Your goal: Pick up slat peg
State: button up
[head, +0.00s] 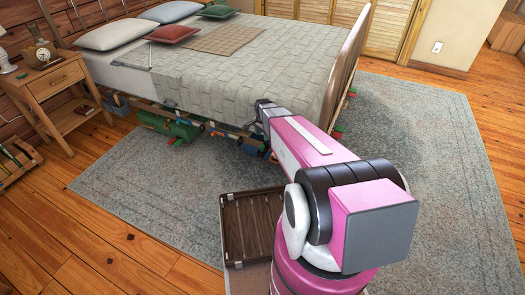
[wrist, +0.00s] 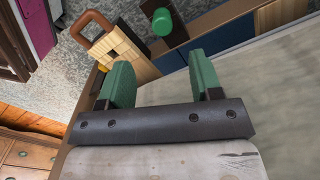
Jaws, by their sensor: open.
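A green round-headed peg (wrist: 162,22), which looks like the slat peg, stands at the top centre of the wrist view, on or against a dark strip. My gripper (wrist: 160,60) is open, with its two green fingers spread apart and nothing between them. The peg is ahead of the fingertips, roughly in line with the gap, and apart from both. In the head view my gripper (head: 266,108) is at the near side of the bed (head: 255,65), low by the quilt's edge. The peg cannot be made out there.
A light wooden piece with a brown loop handle (wrist: 92,27) lies just left of the peg in the wrist view. Several green and wooden items (head: 170,125) crowd under the bed. An open slatted case (head: 232,228) lies on the rug (head: 140,200). A nightstand (head: 55,85) stands left.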

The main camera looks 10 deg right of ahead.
aim_at(262, 146)
notch_tip(262, 146, down, 10)
jog(key=shift+w+a+r, duration=0.1)
jog(key=shift+a, duration=0.05)
jog(key=c, duration=1)
